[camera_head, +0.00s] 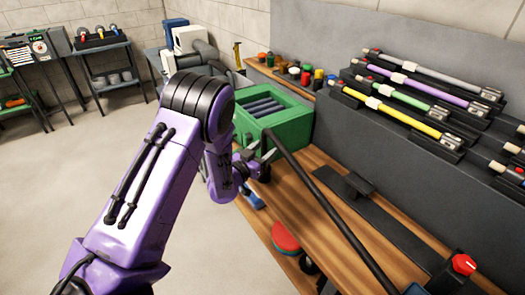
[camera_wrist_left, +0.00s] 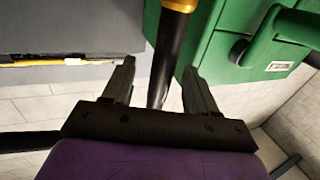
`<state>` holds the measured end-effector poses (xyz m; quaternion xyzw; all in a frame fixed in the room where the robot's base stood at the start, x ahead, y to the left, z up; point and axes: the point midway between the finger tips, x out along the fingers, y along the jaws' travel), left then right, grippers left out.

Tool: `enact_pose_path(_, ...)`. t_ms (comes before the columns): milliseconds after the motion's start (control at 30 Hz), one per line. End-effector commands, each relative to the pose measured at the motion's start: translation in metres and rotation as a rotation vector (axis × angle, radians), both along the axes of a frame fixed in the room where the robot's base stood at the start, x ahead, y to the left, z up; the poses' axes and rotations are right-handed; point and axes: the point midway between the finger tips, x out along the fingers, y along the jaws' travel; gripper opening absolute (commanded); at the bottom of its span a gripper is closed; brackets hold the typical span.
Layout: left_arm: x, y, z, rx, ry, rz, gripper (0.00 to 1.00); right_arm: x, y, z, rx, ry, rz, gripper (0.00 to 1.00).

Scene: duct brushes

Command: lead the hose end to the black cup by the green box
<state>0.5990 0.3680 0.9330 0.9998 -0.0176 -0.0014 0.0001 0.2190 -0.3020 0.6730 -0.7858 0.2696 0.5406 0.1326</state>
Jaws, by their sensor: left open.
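The green box (camera_head: 288,127) stands at the back end of the wooden bench, with dark rollers in its open top. It also shows at the upper right of the left wrist view (camera_wrist_left: 225,60). The black hose (camera_head: 325,205) runs from the near right of the bench up to the green box's front corner. In the left wrist view the hose (camera_wrist_left: 167,60) has a gold band and passes between the fingers, with a gap on each side. My left gripper (camera_head: 264,152) is open beside the green box at the hose's far end. I cannot make out the black cup for certain. My right gripper is out of view.
A black stand (camera_head: 357,186) sits on a dark strip on the bench. A red knob (camera_head: 463,264) is at the near right. Coloured brushes (camera_head: 415,100) lie on a sloped grey rack to the right. The floor at left is clear.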

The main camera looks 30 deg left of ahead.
Motion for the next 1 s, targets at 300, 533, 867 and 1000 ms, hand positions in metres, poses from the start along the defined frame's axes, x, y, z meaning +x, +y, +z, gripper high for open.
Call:
enact_pose_path(300, -0.05, 0.002, -0.005, 0.0, 0.002, 0.001, 0.58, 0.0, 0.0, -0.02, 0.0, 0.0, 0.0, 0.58)
enact_pose_path(533, -0.095, 0.003, -0.003, 0.001, 0.0, 0.001, 0.58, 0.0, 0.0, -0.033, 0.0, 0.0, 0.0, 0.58)
enact_pose_path(867, -0.105, 0.004, 0.001, -0.002, -0.001, 0.001, 0.58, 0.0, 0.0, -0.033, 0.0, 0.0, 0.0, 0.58)
enact_pose_path(1000, -0.107, 0.013, -0.018, -0.035, 0.089, 0.071, 0.58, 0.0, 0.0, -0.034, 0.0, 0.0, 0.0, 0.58)
